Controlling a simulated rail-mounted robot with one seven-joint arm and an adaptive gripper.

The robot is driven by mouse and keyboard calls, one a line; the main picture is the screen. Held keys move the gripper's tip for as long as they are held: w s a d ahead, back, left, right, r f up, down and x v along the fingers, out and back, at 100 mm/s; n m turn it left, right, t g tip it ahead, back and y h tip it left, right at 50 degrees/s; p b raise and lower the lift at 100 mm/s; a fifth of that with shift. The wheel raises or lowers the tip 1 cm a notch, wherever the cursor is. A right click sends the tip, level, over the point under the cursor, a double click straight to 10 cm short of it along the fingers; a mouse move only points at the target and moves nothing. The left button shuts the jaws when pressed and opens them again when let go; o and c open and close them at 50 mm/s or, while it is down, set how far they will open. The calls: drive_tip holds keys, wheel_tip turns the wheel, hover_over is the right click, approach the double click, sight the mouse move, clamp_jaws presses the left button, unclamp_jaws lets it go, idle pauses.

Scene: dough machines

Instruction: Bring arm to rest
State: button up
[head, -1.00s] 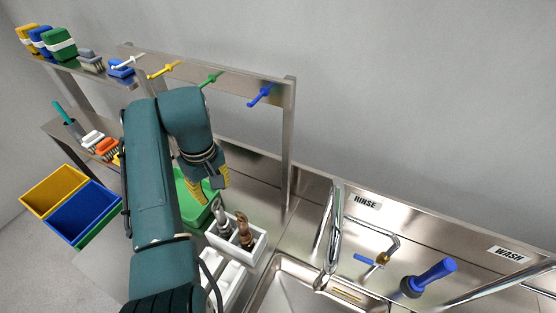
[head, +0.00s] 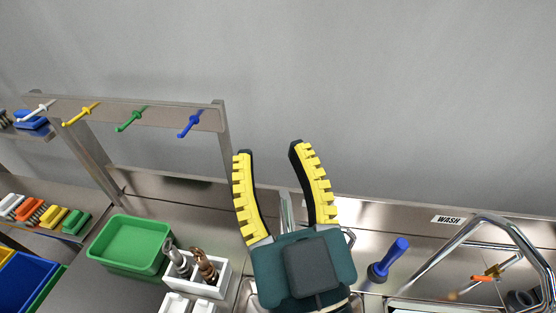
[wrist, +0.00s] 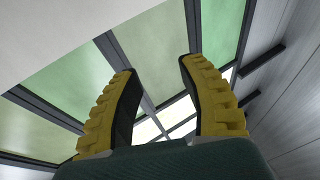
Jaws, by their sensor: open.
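My gripper (head: 270,150) is raised in front of the sink counter in the head view, its two yellow ribbed fingers pointing up. The fingers are spread apart with nothing between them. In the wrist view my gripper (wrist: 157,74) also shows open and empty, facing greenish window panes (wrist: 150,60) and pale wall. The rest of my arm is mostly out of the head view, below the gripper.
Left of my gripper stand a white holder (head: 212,285) with nozzles and a green bin (head: 130,245). A metal rack (head: 160,115) carries several coloured hooks. A blue-handled tool (head: 393,255) and a bent steel faucet (head: 490,235) are on the right. The wall area above is free.

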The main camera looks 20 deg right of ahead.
drive_tip(key=shift+s+d+r, duration=0.1)
drive_tip(key=shift+s+r, duration=0.25)
drive_tip(key=shift+s, duration=0.2)
wheel_tip(320, 180, up, 23)
drive_tip(key=p, duration=2.3)
